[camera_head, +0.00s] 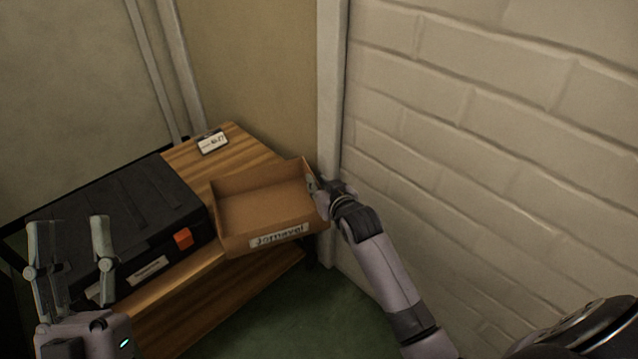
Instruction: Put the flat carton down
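The flat carton (235,240) is an open, shallow brown box with a white "Jarnavel" label on its front wall. It is over the right part of the wooden table, slightly tilted in the picture; I cannot tell whether its base touches the tabletop. My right gripper (314,188) is at the carton's right wall, with its fingers at that wall and partly hidden by it; it appears to grip the wall. My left gripper (70,240) is open and empty, upright at the lower left in front of the black case.
The wooden table (187,157) carries a black case (120,205) with an orange latch (183,237) left of the carton. A small white-labelled card (212,142) lies at the back. A white brick wall (480,130) and a pale post (331,90) stand close on the right.

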